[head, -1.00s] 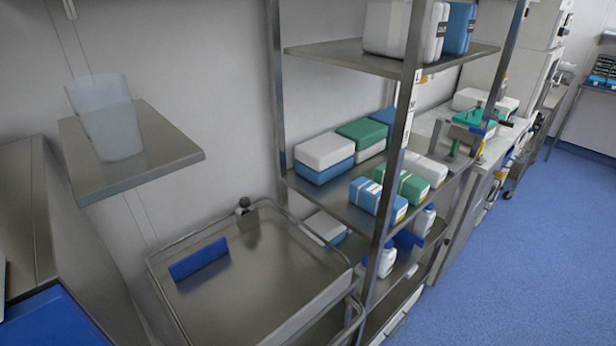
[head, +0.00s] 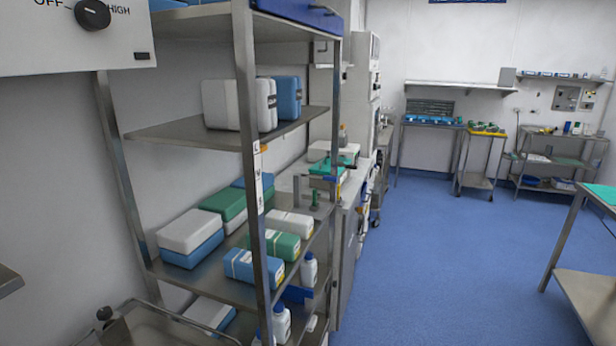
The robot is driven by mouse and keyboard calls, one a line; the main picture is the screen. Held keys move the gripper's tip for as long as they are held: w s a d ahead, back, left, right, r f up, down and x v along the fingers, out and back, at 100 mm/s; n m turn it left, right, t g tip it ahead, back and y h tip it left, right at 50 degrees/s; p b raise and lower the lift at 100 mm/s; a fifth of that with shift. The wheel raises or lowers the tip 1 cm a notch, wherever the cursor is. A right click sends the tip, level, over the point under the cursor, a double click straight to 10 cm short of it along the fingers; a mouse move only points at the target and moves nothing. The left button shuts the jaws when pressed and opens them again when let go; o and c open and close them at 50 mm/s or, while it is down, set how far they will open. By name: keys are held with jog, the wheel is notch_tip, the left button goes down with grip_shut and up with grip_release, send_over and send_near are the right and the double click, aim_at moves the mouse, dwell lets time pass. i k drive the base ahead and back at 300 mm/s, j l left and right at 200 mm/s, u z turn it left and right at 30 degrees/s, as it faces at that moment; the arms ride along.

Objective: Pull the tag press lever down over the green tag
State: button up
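I cannot make out the tag press, its lever or the green tag with certainty. A small grey upright fixture with a green part (head: 315,199) stands at the near end of the counter behind the shelving rack, too small to identify. A green-topped box (head: 327,169) sits on the same counter. My gripper is not in view.
A steel rack (head: 246,120) with white, blue and green boxes (head: 192,232) fills the left side. A steel cart (head: 130,318) is at the lower left. A table (head: 578,232) stands at the right. Blue floor (head: 430,270) is open between them.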

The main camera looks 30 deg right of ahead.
aim_at(326, 178)
jog(key=i+l+z, duration=0.5)
jog(key=i+l, duration=0.3)
jog(key=l, duration=0.2)
jog(key=i+l+z, duration=0.5)
jog(key=i+l, duration=0.2)
jog(key=i, duration=0.3)
